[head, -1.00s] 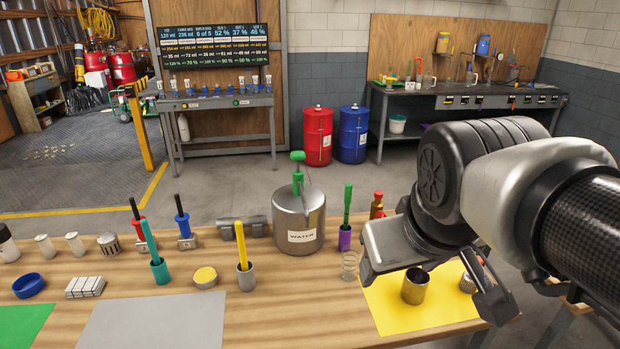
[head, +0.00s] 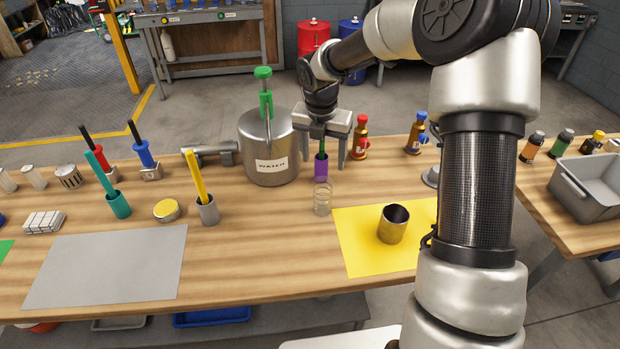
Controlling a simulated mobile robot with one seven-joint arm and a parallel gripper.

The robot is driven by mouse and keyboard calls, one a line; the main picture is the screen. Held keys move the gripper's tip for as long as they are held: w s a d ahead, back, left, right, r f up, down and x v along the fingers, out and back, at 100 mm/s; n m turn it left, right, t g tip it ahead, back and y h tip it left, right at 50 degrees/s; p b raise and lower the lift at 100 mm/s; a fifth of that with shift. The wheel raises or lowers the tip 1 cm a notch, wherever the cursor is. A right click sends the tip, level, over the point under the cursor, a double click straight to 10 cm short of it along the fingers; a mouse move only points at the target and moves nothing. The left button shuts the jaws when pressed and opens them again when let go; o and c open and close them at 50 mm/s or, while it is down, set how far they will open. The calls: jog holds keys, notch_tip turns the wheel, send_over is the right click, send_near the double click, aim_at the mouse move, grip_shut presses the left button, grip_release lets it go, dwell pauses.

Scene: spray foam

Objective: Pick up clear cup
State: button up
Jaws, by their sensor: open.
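The clear cup (head: 322,200) is a small, see-through cup standing upright on the wooden table, just left of the yellow mat. My gripper (head: 325,166) is open and points down behind and above the clear cup. Its two fingers stand apart on either side of a purple holder (head: 321,168) with a green stick in it. I cannot tell how high the fingertips are above the table. The clear cup is in front of the fingers, and nothing is seen between them and touching them.
A steel water pot (head: 268,150) with a green pump stands left of my gripper. A metal cup (head: 393,224) stands on the yellow mat (head: 365,258). Red-topped (head: 361,138) and blue-topped (head: 415,134) bottles stand to the right.

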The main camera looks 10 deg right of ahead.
aim_at(323, 198)
jog(key=shift+n, duration=0.6)
jog(key=shift+w+d+f+b, duration=0.15)
jog(key=shift+w+f, duration=0.35)
jog(key=shift+f, duration=2.65)
jog(key=shift+w+d+f+b, duration=0.15)
jog(key=shift+w+f, duration=0.35)
jog(key=shift+f, duration=2.6)
jog(key=shift+w+d+f+b, duration=0.15)
jog(key=shift+w+f, duration=0.35)
jog(key=shift+f, duration=2.65)
jog(key=c, duration=1.1)
notch_tip(323, 198, up, 10)
jog(key=s+r+m+g+p, duration=0.1)
jog(key=s+m, duration=0.4)
jog(key=m, duration=0.5)
jog(key=s+r+m+g+p, duration=0.1)
jog(key=s+r+m, duration=0.3)
jog(key=m, duration=0.7)
jog(key=s+r+m+g+p, duration=0.1)
jog(key=s+r+m+p, duration=0.1)
jog(key=s+m, duration=0.6)
jog(key=shift+r+m+g+y, duration=0.3)
jog(key=shift+m+y, duration=0.1)
jog(key=shift+m, duration=0.9)
